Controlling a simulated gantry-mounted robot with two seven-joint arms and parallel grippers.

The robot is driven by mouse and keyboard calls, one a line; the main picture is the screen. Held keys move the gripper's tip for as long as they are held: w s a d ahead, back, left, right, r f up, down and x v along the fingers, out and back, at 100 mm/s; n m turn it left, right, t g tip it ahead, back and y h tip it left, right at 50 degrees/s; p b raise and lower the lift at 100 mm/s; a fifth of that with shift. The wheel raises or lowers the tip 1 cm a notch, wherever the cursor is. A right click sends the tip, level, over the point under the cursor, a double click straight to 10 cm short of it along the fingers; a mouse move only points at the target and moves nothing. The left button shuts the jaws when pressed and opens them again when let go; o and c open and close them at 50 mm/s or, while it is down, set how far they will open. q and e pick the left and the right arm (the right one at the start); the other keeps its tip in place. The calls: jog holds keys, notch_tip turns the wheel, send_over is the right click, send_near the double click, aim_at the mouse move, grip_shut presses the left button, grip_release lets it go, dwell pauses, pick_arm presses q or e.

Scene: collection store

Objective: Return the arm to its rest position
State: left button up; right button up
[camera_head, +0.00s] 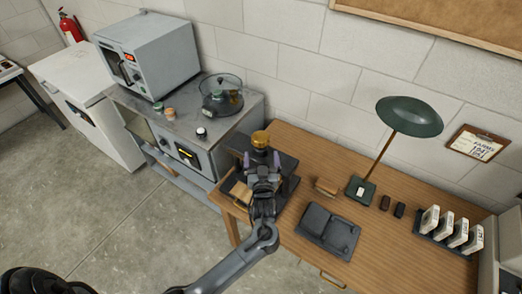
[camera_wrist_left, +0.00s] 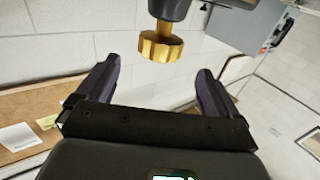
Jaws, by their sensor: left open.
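My left gripper (camera_head: 262,157) is over the left end of the wooden desk, its arm coming in from below. Its two purple-grey fingers are apart, with nothing between them. A brass knob (camera_head: 260,138) on a dark desk device (camera_head: 285,162) shows just beyond the fingertips. In the left wrist view the knurled brass knob (camera_wrist_left: 160,46) sits on a dark shaft, ahead of the open fingers (camera_wrist_left: 159,70) and apart from them. My arm hides part of the device. My right gripper is not in view.
The desk (camera_head: 405,255) bears a green lamp (camera_head: 408,115), a dark grey tray-like item (camera_head: 328,230) and a rack of white cards (camera_head: 445,230) at right. A metal bench (camera_head: 150,103) with a glass-covered dish (camera_head: 221,95) stands left. Floor at left (camera_head: 110,215) is clear.

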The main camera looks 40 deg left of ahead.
pick_arm(q)
jog(key=shift+s+d, duration=0.4)
jog(key=shift+s, duration=0.1)
